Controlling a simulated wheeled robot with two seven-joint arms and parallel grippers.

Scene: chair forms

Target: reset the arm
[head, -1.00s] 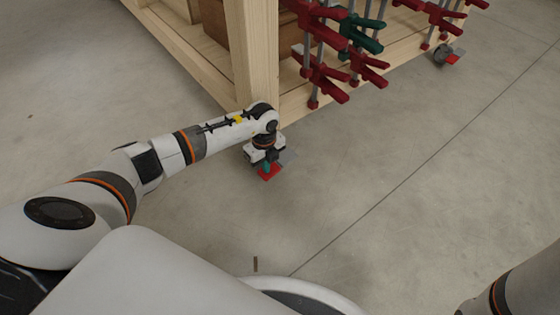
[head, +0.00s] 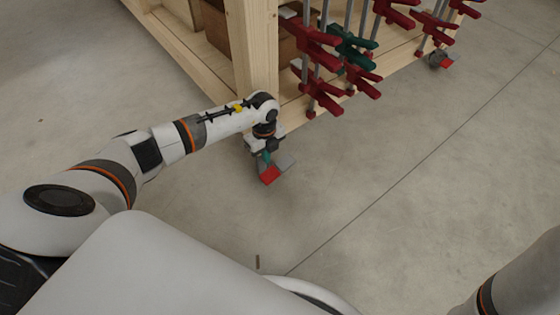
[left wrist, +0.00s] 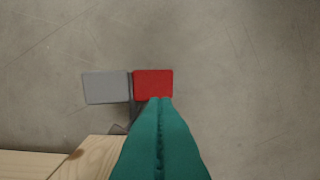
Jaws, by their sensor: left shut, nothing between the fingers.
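My left arm (head: 145,152) reaches from the left toward the corner of a wooden workbench. Its wrist bends down, and my left gripper (head: 266,162) points at the floor by the bench leg. In the left wrist view, the teal fingers (left wrist: 160,145) lie together, shut and empty. Their tips overlap a red caster pedal (left wrist: 153,84) in that view; I cannot tell whether they touch it. The pedal also shows in the head view (head: 269,175). A grey pedal (left wrist: 107,87) is beside it. Part of my right arm (head: 520,280) shows at lower right, without its gripper.
The wooden workbench (head: 253,50) stands at the top, with several red clamps (head: 318,42) and a green clamp (head: 350,46) on its side. Another caster with a red pedal (head: 446,64) is at its far end. The concrete floor (head: 400,190) to the right is clear.

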